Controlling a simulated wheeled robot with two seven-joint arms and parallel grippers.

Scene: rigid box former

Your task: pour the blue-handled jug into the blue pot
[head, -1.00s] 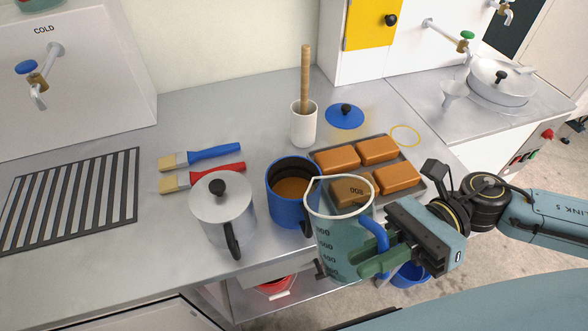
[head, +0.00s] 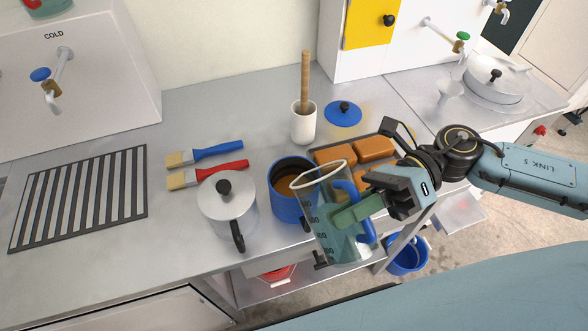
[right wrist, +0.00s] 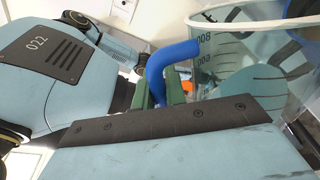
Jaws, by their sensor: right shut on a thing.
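The jug (head: 322,222) is clear with dark markings, a white rim and a blue handle. My right gripper (head: 362,212) is shut on its blue handle, which also shows in the right wrist view (right wrist: 167,66). The jug is tilted to the left, its rim by the right side of the blue pot (head: 285,205). The blue pot stands upright on the counter with brown contents inside. No stream between jug and pot can be seen. What the jug holds is hard to tell. My left gripper is not in view.
A lidded silver pot (head: 226,205) stands just left of the blue pot. A tray of brown blocks (head: 375,148) lies behind the jug. Two brushes (head: 207,173), a white holder (head: 303,125) and a blue lid (head: 343,112) are farther back. A black rack (head: 80,197) lies at left.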

